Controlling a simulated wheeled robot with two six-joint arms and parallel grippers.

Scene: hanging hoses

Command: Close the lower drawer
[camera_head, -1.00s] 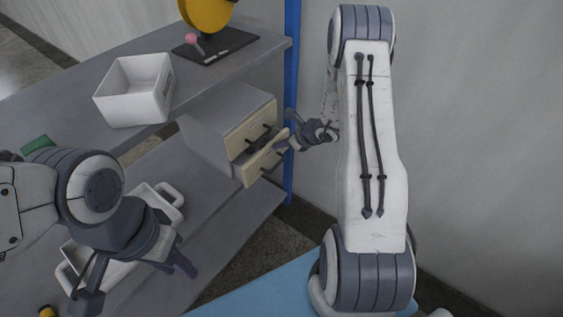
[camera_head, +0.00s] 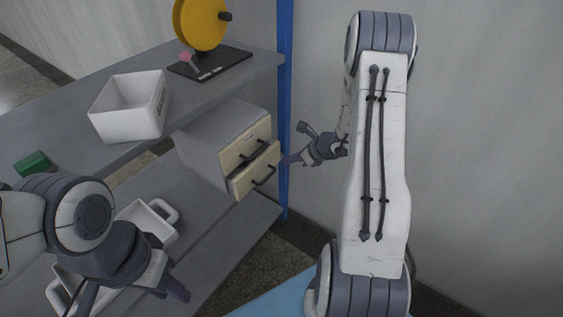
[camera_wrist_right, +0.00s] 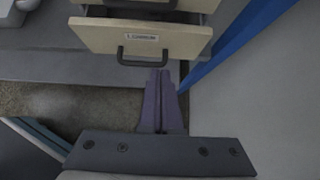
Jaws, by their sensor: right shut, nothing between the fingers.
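The small grey cabinet (camera_head: 205,135) with two cream drawer fronts stands on the shelf. Its lower drawer (camera_head: 243,184) sticks out a little past the upper drawer (camera_head: 236,157). In the right wrist view the lower drawer's labelled front (camera_wrist_right: 95,38) and dark handle (camera_wrist_right: 143,62) are ahead. My right gripper (camera_head: 286,161) is shut and empty, just right of the lower drawer front. In the wrist view its fingertips (camera_wrist_right: 160,73) overlap the handle's right end; I cannot tell whether they touch. My left gripper (camera_head: 175,290) is low at the left, away from the cabinet; its finger gap is unclear.
A white bin (camera_head: 130,122), a green block (camera_head: 33,164) and a yellow wheel on a dark base (camera_head: 210,67) are on the top shelf. A white handled basket (camera_head: 160,220) is on the lower shelf. A blue post (camera_head: 284,100) stands close beside the drawers.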

